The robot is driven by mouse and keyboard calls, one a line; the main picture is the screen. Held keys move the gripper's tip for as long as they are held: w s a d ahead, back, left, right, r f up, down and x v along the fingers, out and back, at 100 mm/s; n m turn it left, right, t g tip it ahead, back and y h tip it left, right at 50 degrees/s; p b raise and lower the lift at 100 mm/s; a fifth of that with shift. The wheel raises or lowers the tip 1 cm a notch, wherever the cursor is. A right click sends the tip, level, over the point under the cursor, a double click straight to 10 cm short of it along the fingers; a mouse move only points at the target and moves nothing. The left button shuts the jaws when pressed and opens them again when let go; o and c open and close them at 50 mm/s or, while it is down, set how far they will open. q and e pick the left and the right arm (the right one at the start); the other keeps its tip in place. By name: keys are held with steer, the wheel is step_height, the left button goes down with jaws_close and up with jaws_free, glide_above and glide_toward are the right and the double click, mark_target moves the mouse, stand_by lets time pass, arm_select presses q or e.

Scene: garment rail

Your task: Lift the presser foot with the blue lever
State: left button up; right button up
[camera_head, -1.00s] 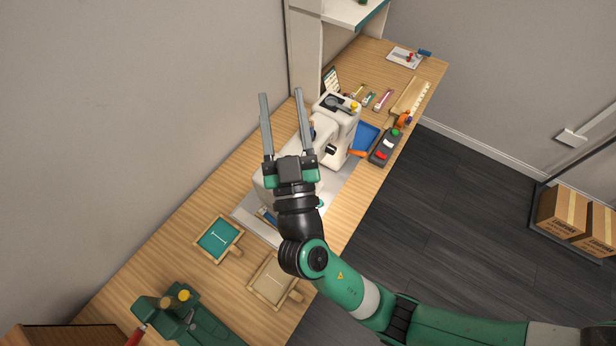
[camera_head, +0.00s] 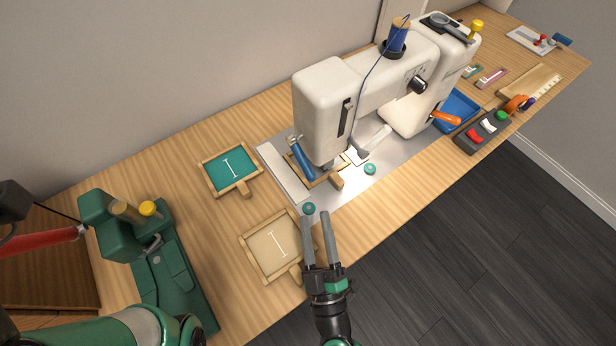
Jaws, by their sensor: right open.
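The white sewing machine (camera_head: 325,90) stands on a grey plate on the wooden table. The blue lever (camera_head: 303,158) hangs at the left side of its head, slanting downward. The presser foot is under the head and too small to make out. A wooden-framed piece (camera_head: 337,181) lies under the head beside the lever. My right gripper (camera_head: 317,216) is open and empty, its fingers pointing up the picture, below and apart from the lever. My left gripper does not show.
A teal framed panel (camera_head: 231,169) and a beige framed panel (camera_head: 270,247) lie left of the machine. A green machine (camera_head: 165,270) stands at the left. An orange lever (camera_head: 446,118), blue tray (camera_head: 460,110) and switch box (camera_head: 482,131) are at the right.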

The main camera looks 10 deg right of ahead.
mark_target(307, 175)
steer(key=x, duration=1)
steer(key=shift+w+r, duration=0.1)
steer(key=shift+w, duration=0.2)
jaws_close()
stand_by(0.8)
